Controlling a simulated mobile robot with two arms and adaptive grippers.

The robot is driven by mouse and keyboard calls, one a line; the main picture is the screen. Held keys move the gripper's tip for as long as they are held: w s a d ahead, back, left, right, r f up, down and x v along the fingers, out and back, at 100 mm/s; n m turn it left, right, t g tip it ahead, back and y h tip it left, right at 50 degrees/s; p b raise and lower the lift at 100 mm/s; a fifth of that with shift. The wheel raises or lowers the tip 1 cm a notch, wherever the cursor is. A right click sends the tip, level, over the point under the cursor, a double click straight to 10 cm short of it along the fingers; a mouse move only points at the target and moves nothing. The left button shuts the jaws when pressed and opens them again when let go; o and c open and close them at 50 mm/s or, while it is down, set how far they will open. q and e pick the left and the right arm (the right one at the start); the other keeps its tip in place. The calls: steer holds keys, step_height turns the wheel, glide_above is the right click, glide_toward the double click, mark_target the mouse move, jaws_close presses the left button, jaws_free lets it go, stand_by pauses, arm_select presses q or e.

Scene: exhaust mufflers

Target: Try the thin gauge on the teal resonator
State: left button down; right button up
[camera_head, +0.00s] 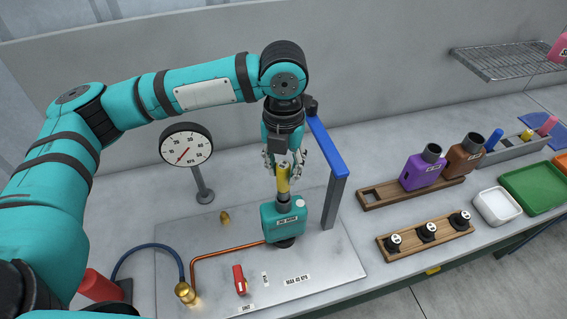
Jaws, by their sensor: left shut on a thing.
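The teal resonator (282,222) stands upright on the grey metal plate, with a white label on its front and a short grey neck on top. My left gripper (283,172) points down above it, shut on a yellow gauge (283,184). The yellow gauge is upright and in line with the neck. Its lower end meets the neck, and I cannot tell how deep it sits. My right gripper is not in view.
A dial (186,145) stands behind left. A copper pipe (225,249) and red handle (240,279) lie in front. Purple (420,171) and brown (464,157) mufflers stand in a wooden rack to the right.

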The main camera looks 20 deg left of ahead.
arm_select(q)
steer(key=shift+f, duration=1.6)
steer(key=shift+r, duration=0.1)
stand_by(1.0)
steer(key=shift+r+p, duration=2.45)
steer(key=shift+p, duration=0.25)
steer(key=shift+r, duration=1)
